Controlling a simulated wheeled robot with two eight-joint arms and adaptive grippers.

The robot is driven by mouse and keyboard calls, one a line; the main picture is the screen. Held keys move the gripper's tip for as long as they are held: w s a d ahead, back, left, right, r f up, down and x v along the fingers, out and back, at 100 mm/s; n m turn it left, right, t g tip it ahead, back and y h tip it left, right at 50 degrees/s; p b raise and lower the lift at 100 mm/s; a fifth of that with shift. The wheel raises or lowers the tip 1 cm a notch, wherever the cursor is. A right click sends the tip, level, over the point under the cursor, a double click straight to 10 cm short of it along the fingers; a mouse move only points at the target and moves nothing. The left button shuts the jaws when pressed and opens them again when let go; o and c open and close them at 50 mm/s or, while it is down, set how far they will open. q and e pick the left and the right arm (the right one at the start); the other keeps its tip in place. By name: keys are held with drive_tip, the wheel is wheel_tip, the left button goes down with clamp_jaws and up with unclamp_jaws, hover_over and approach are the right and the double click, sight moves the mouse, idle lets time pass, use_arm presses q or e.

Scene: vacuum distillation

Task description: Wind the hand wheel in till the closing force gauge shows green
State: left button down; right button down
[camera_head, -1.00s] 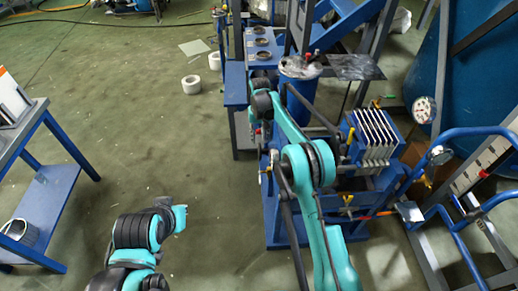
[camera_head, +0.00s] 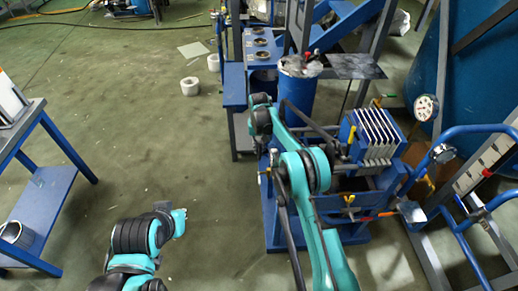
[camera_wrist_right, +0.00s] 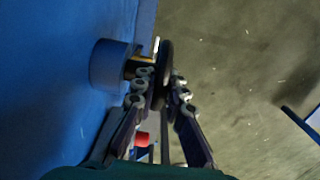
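The blue press (camera_head: 378,140) with a stack of pale plates stands right of centre in the head view. My right arm reaches to its left end; the right gripper is largely hidden there by the wrist. In the right wrist view a dark hand wheel (camera_wrist_right: 164,70) shows edge-on, beside a brass shaft and a round blue boss (camera_wrist_right: 108,66). The fingers of my right gripper (camera_wrist_right: 162,82) lie on both sides of the wheel's rim, close against it. A round white gauge (camera_head: 426,107) stands right of the press; its reading is too small to tell.
A blue drum (camera_head: 299,90) stands behind the press. Blue tubular railing (camera_head: 470,132) and a large blue tank (camera_head: 478,80) are at the right. A blue table (camera_head: 62,145) is at the left. The floor between table and press is mostly clear.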

drive_tip(key=shift+s+t, duration=0.15)
drive_tip(key=shift+t, duration=0.55)
drive_tip(key=c, duration=1.6)
unclamp_jaws()
drive_tip(key=shift+o, duration=0.2)
wheel_tip(320, 180, up, 12)
drive_tip(key=s, duration=0.1)
drive_tip(key=shift+s, duration=0.2)
